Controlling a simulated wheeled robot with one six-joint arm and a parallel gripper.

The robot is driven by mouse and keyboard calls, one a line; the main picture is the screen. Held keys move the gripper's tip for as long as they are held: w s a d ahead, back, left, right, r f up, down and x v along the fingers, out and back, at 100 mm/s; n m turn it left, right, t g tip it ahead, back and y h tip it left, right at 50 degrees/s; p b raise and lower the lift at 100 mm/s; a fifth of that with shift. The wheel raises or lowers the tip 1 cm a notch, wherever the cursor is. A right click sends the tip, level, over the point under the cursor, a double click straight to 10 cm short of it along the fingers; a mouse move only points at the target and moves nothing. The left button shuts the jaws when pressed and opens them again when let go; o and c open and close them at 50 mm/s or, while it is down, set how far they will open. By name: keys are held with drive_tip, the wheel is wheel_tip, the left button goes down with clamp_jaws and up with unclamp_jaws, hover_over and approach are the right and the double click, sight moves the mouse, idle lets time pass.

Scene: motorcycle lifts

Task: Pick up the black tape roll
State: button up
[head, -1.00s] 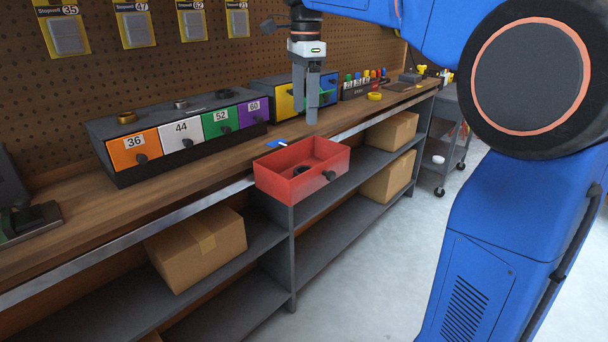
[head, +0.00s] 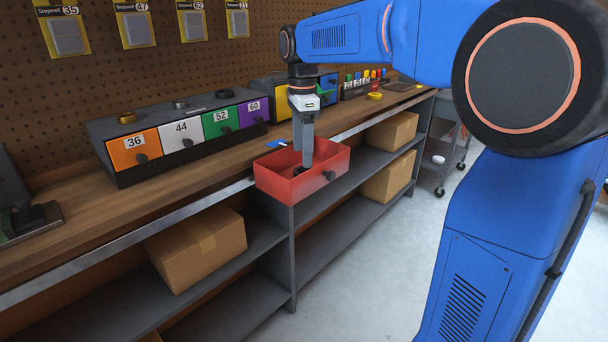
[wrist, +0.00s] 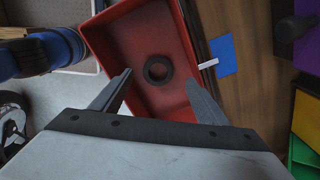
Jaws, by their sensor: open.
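The black tape roll (wrist: 158,70) lies flat on the floor of the open red drawer (wrist: 137,26) in the wrist view. In the head view the red drawer (head: 284,188) sits at the bench's front edge, and my gripper hides most of the roll. My gripper (head: 305,163) points down into the drawer with its fingertips below the rim. In the wrist view my gripper (wrist: 158,82) is open and empty, with one finger on each side of the roll's line. I cannot tell how far above the roll the tips are.
The drawer walls stand close around the fingers. A drawer cabinet (head: 115,165) with coloured fronts stands on the wooden bench (head: 100,220) to the left. A blue card (wrist: 223,55) lies beside the drawer. A yellow tape roll (head: 375,96) lies farther right. Cardboard boxes (head: 200,247) sit below.

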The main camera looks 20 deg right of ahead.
sight(304, 170)
drive_tip(key=shift+s+d+f, duration=0.1)
drive_tip(key=shift+f, duration=1.3)
drive_tip(key=shift+s+d+f, duration=0.1)
drive_tip(key=shift+f, duration=1.25)
drive_tip(key=c, duration=1.2)
